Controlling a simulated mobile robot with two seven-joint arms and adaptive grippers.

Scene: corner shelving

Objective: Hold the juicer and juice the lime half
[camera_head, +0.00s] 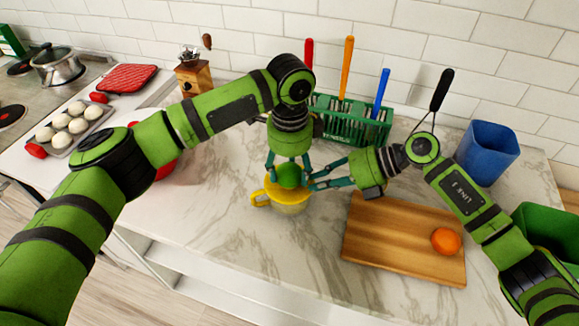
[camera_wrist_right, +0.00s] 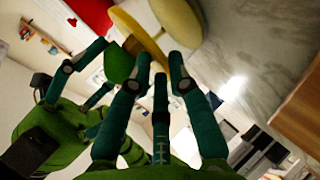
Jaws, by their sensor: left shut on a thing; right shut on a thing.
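The yellow juicer (camera_head: 283,196) stands on the marble counter, its side handle pointing left and a pale cup below its yellow top. The green lime half (camera_head: 289,177) is at the juicer's top. My left gripper (camera_head: 288,171) reaches down from above, its fingers shut on the lime half. My right gripper (camera_head: 314,180) comes in from the right and is shut on the juicer's yellow edge. The right wrist view shows this yellow edge (camera_wrist_right: 140,30) between my right fingers (camera_wrist_right: 163,70), with the lime half (camera_wrist_right: 118,62) beside it. Whether the lime touches the cone is hidden.
A wooden board (camera_head: 390,240) with an orange (camera_head: 446,241) lies at right. Behind are a green rack (camera_head: 340,125) with colored-handled tools and a blue bin (camera_head: 487,150). A wooden grinder (camera_head: 194,78) stands back left. The counter in front of the juicer is clear.

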